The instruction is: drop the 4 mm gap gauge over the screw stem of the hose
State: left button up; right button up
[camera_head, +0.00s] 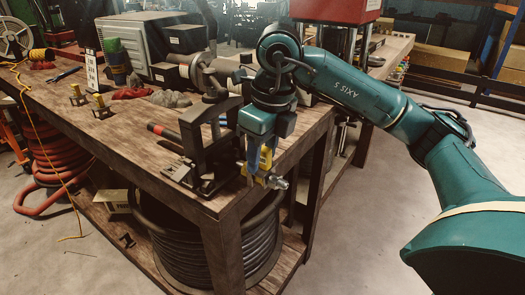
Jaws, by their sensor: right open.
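My right gripper (256,170) points down at the near corner of the workbench, its fingers open. A small yellow piece (265,158), which looks like the gap gauge, is at the fingers, low over a silver metal fitting (276,182). The fitting, which looks like the hose's screw stem, sticks out past the bench corner. The fingers partly hide the yellow piece, and I cannot tell whether it sits around the stem or only touches it. The gauge's size marking is not readable. My left gripper is not in view.
A dark hand-lever press (207,145) stands on the wooden workbench (130,140), close left of my gripper. A coiled black hose (215,250) lies below. The floor at right is clear.

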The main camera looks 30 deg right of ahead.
aim_at(271, 176)
pick_arm(q)
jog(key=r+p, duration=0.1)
jog(key=p, duration=0.2)
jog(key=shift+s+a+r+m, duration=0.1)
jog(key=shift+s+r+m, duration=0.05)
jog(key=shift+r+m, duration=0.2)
pick_arm(e)
notch_tip(271, 176, up, 13)
jog(key=s, duration=0.1)
jog(key=shift+s+d, duration=0.4)
